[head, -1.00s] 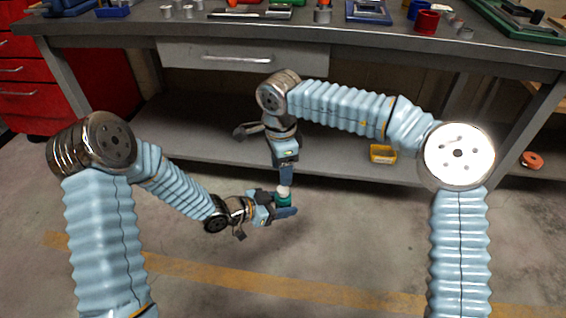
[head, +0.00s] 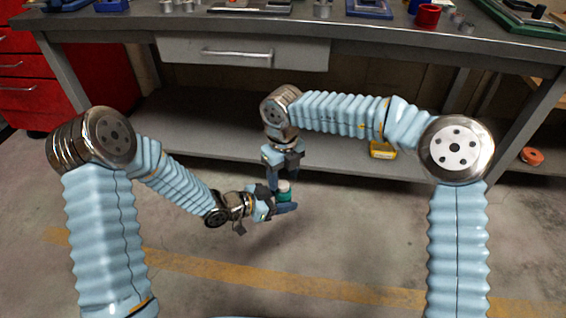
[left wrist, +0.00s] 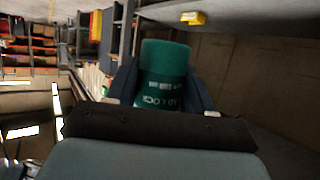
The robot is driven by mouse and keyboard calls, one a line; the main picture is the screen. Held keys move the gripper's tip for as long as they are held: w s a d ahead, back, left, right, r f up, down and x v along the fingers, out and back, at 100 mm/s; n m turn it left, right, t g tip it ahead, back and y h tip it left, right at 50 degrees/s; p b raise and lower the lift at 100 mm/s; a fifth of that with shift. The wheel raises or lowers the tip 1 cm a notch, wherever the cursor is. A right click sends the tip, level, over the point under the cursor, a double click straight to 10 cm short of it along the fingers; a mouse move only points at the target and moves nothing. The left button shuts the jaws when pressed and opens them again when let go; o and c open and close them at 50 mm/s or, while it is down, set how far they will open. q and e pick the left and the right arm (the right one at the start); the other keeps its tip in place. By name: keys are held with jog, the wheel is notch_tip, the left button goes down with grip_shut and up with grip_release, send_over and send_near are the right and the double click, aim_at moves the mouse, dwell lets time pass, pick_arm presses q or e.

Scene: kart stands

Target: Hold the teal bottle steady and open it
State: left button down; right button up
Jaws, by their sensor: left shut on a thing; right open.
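The teal bottle (head: 284,197) stands roughly upright in the air, with a white top (head: 284,186) showing above the teal body. My left gripper (head: 286,207) comes in from the left and is shut around the bottle. In the left wrist view, the bottle (left wrist: 165,72) sits between the dark fingers, with pale lettering on its side; its white top cannot be made out there. My right gripper (head: 281,185) points down from above, open, with its fingers apart about the white top. I cannot tell whether either finger touches it.
A grey workbench (head: 350,36) with a drawer (head: 237,52) and a lower shelf (head: 190,130) stands behind my arms. A yellow bin (head: 383,149) sits on the shelf. A red cabinet (head: 105,85) is at left. The floor in front is clear.

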jog(key=shift+f, duration=1.1)
jog(key=shift+c, duration=0.3)
jog(key=c, duration=0.9)
jog(key=shift+n, duration=1.1)
grip_shut()
jog(key=shift+r, duration=0.15)
jog(key=shift+r, duration=0.95)
jog(key=shift+r, duration=0.1)
